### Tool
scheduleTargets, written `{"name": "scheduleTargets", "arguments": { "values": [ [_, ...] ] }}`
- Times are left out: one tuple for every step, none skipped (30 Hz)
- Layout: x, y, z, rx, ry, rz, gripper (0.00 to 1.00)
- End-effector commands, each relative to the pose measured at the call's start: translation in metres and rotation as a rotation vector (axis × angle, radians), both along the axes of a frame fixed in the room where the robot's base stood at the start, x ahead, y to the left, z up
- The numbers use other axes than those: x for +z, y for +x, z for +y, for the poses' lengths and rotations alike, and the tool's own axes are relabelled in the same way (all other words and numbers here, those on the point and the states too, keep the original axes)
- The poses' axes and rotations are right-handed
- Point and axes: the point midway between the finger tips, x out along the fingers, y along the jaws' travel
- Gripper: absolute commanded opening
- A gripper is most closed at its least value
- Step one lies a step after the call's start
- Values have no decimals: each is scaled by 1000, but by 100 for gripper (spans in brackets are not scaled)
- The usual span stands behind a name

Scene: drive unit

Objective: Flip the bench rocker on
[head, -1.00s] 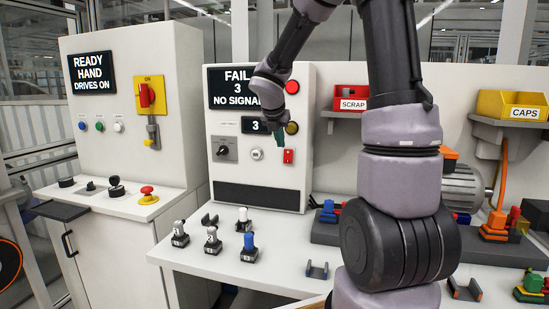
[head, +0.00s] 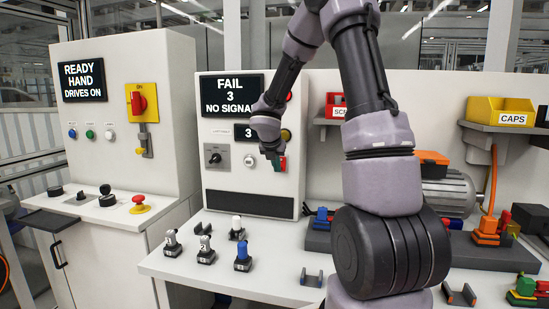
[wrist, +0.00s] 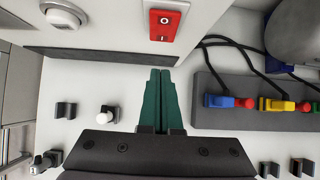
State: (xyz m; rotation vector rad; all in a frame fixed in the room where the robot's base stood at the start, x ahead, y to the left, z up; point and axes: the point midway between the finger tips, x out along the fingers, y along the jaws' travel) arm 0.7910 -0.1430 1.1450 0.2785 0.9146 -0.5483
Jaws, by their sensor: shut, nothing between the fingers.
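The bench rocker is a small red switch (wrist: 165,24) on the white bench panel, high in the wrist view. It has a round mark and a bar mark; which side is pressed I cannot tell. In the head view the rocker (head: 282,164) is partly covered by my gripper (head: 275,163). In the wrist view my gripper (wrist: 160,74) has its green fingers together and empty. The fingertips point toward the panel just below the rocker, with a visible gap in the picture. Whether they touch the panel I cannot tell.
Beside the rocker are a round white button (head: 248,161) and a black selector knob (head: 214,157). Several small plugs stand on the bench below. A grey block (wrist: 245,115) with coloured connectors and black cables lies to the right in the wrist view.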

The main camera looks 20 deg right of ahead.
Motion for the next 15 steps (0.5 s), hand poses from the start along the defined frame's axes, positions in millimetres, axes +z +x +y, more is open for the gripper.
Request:
{"name": "scheduleTargets", "arguments": {
  "values": [
    [-8, 5, -4, -1, 1, 3, 0],
    [-6, 11, -7, -2, 1, -1, 0],
    [-7, 16, -11, -3, 3, -2, 0],
    [-7, 19, -13, -2, 2, -1, 0],
    [-8, 22, -15, -2, 2, -1, 0],
    [-8, 26, -17, -2, 2, -1, 0],
    [-8, 28, -18, -2, 2, -1, 0],
    [-9, 30, -20, 0, 2, -2, 0],
    [-9, 32, -21, 0, 2, -2, 0],
    [-9, 33, -22, 0, 1, -2, 0],
    [-9, 34, -22, 0, 1, -2, 0],
    [-9, 35, -23, 0, 1, -2, 0],
    [-9, 35, -23, 0, 1, -2, 0],
    [-9, 35, -23, 0, 1, -2, 0],
    [-9, 35, -23, 0, 1, -2, 0]
  ]
}}
